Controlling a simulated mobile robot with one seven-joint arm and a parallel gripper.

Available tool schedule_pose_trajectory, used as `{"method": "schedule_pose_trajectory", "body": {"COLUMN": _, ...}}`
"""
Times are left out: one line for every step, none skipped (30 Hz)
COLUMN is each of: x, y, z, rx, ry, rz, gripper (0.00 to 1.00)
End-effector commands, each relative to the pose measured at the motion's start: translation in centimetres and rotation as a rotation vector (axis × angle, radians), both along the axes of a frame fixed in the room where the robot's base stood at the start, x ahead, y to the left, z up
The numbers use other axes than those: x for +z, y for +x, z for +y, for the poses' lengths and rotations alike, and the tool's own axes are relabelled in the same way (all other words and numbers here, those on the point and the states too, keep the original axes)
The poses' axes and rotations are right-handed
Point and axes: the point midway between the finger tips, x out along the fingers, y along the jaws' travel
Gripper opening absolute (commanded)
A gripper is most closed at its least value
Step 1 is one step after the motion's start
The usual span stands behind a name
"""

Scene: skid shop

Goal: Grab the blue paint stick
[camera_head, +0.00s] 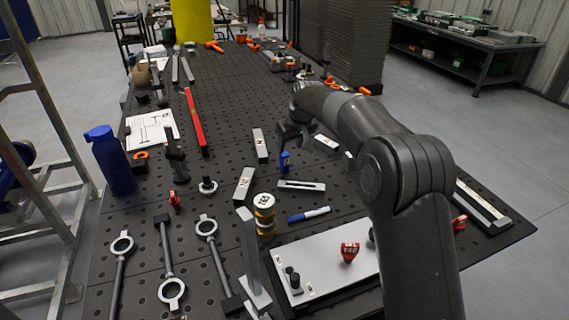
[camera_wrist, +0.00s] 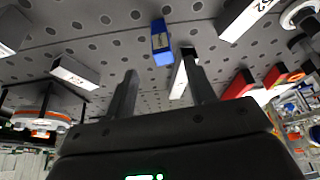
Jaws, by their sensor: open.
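A blue and white marker (camera_head: 310,214) lies flat on the table nearer the camera.
A grey slotted bar (camera_head: 302,185) and a grey block (camera_head: 260,145) lie close to the stick. A yellow-banded cylinder (camera_head: 264,215) and a blue bottle (camera_head: 110,160) stand to the left. A white plate (camera_head: 325,262) lies in front.

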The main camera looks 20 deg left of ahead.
Motion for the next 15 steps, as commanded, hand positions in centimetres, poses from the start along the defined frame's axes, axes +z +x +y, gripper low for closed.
{"method": "schedule_pose_trajectory", "body": {"x": -0.9, "y": 0.2, "z": 0.3, "rx": 0.000, "ry": -0.001, "rz": 0.002, "gripper": 0.50}}
{"method": "schedule_pose_trajectory", "body": {"x": -1.3, "y": 0.3, "z": 0.5, "rx": 0.000, "ry": -0.001, "rz": 0.002, "gripper": 0.50}}
{"method": "schedule_pose_trajectory", "body": {"x": -1.8, "y": 0.4, "z": 0.6, "rx": 0.000, "ry": -0.001, "rz": 0.002, "gripper": 0.50}}
{"method": "schedule_pose_trajectory", "body": {"x": -2.1, "y": 0.5, "z": 0.7, "rx": 0.000, "ry": -0.001, "rz": 0.002, "gripper": 0.50}}
{"method": "schedule_pose_trajectory", "body": {"x": -2.2, "y": 0.5, "z": 0.8, "rx": 0.000, "ry": -0.001, "rz": 0.001, "gripper": 0.50}}
{"method": "schedule_pose_trajectory", "body": {"x": -2.4, "y": 0.6, "z": 0.9, "rx": 0.000, "ry": 0.000, "rz": 0.000, "gripper": 0.50}}
{"method": "schedule_pose_trajectory", "body": {"x": -2.6, "y": 0.6, "z": 0.9, "rx": 0.000, "ry": 0.000, "rz": 0.000, "gripper": 0.50}}
{"method": "schedule_pose_trajectory", "body": {"x": -2.7, "y": 0.7, "z": 1.0, "rx": 0.000, "ry": 0.000, "rz": 0.000, "gripper": 0.50}}
{"method": "schedule_pose_trajectory", "body": {"x": -3.0, "y": 0.8, "z": 1.2, "rx": 0.000, "ry": -0.001, "rz": 0.001, "gripper": 0.50}}
{"method": "schedule_pose_trajectory", "body": {"x": -3.3, "y": 0.8, "z": 1.3, "rx": 0.000, "ry": -0.001, "rz": 0.001, "gripper": 0.50}}
{"method": "schedule_pose_trajectory", "body": {"x": -3.6, "y": 0.9, "z": 1.5, "rx": -0.001, "ry": -0.001, "rz": 0.001, "gripper": 0.50}}
{"method": "schedule_pose_trajectory", "body": {"x": -4.1, "y": 1.1, "z": 1.8, "rx": -0.001, "ry": -0.001, "rz": 0.001, "gripper": 0.50}}
{"method": "schedule_pose_trajectory", "body": {"x": -4.4, "y": 1.2, "z": 2.0, "rx": -0.001, "ry": -0.001, "rz": 0.001, "gripper": 0.50}}
{"method": "schedule_pose_trajectory", "body": {"x": -4.8, "y": 1.3, "z": 2.2, "rx": 0.000, "ry": -0.002, "rz": 0.002, "gripper": 0.50}}
{"method": "schedule_pose_trajectory", "body": {"x": -5.4, "y": 1.4, "z": 2.5, "rx": 0.000, "ry": -0.002, "rz": 0.002, "gripper": 0.50}}
